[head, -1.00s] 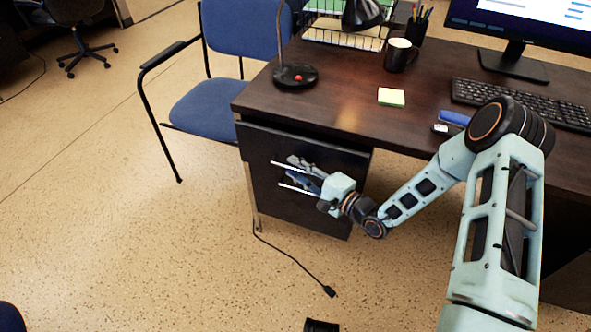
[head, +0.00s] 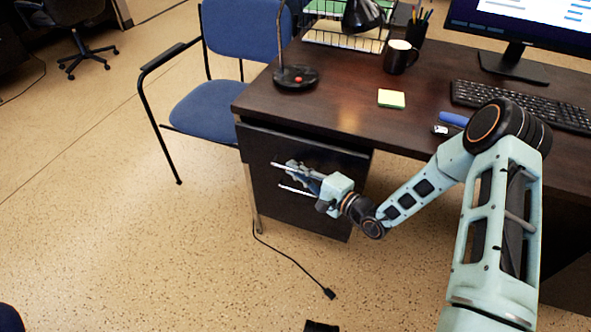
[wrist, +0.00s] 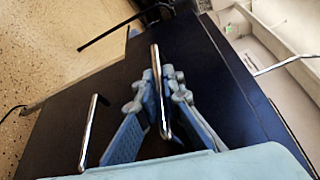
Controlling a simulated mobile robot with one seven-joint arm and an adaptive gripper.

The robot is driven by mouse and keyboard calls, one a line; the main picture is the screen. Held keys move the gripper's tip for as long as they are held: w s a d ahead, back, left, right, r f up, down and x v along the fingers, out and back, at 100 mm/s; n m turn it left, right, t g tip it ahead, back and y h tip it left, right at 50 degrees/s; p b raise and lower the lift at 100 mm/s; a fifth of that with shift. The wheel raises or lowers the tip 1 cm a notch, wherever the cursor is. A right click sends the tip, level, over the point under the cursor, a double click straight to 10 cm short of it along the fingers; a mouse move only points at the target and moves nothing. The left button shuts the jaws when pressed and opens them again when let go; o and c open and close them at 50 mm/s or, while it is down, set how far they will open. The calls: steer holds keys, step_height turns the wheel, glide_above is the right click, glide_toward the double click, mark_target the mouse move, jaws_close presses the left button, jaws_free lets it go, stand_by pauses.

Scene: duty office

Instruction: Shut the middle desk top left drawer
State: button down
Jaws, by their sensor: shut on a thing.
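The middle desk (head: 350,95) has a dark pedestal with two bar handles on its left side. The top left drawer (head: 340,160) has a dark front just below the desk top; I cannot tell exactly how far it stands out. My gripper (head: 300,171) is at the front, shut on the upper bar handle (head: 284,166). In the wrist view, the blue fingers of my gripper (wrist: 163,95) lie on either side of this silver handle (wrist: 155,62). The lower handle (head: 291,189) is free, and shows at left in the wrist view (wrist: 89,130).
A blue chair (head: 215,105) stands left of the desk. A cable (head: 290,257) lies on the floor before the pedestal. A lamp base (head: 296,78), a mug (head: 400,57), sticky notes (head: 391,98) and a keyboard (head: 520,105) are on the desk top. The floor in front is mostly clear.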

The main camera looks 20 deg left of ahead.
mark_target(309, 164)
steer(key=w, duration=0.2)
steer(key=w+b, duration=0.1)
steer(key=w, duration=0.1)
steer(key=shift+d+f, duration=0.1)
steer(key=shift+d, duration=0.1)
steer(key=shift+w, duration=0.25)
steer(key=shift+r, duration=0.2)
steer(key=c, duration=2.1)
jaws_free()
steer(key=shift+f, duration=0.1)
steer(key=shift+d, duration=0.1)
steer(key=v, duration=1.1)
steer(key=shift+s+d, duration=0.2)
steer(key=shift+d, duration=0.15)
